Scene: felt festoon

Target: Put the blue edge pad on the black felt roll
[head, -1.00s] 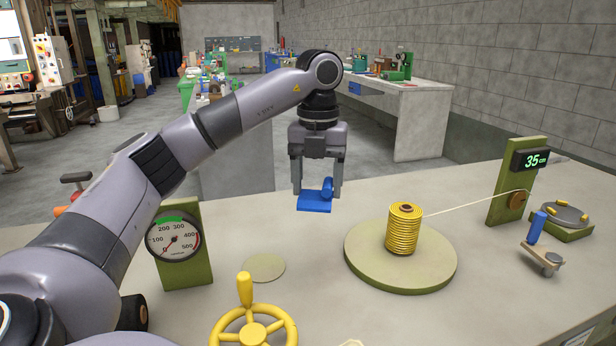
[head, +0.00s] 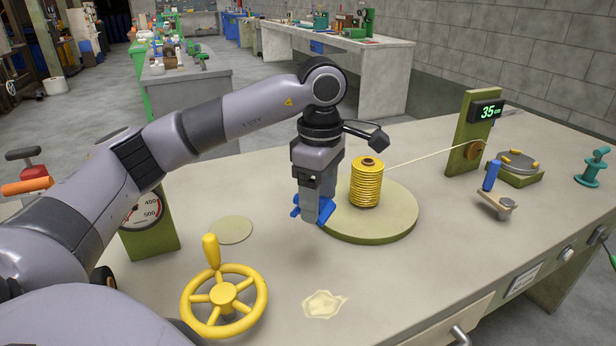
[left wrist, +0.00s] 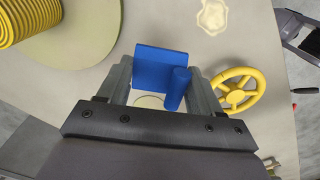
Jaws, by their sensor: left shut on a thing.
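The blue edge pad (head: 296,209) is held between the fingers of my left gripper (head: 318,218), above the bench and just left of the round turntable. In the left wrist view the blue pad (left wrist: 155,66) shows as a flat plate with a round blue grip, between the two grey fingers. The fingers hide much of it in the head view. I see no black felt roll; the wound roll (head: 366,185) is yellow and stands upright on the turntable (head: 405,220), apart from the pad. My right gripper is not in view.
A cord runs from the yellow roll to a green post (head: 468,140) with a display reading 35. A yellow handwheel (head: 226,297) stands at the front left. A gauge (head: 143,212) is partly behind my arm. A blue-handled crank (head: 492,180) is at the right. The front middle bench is mostly clear.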

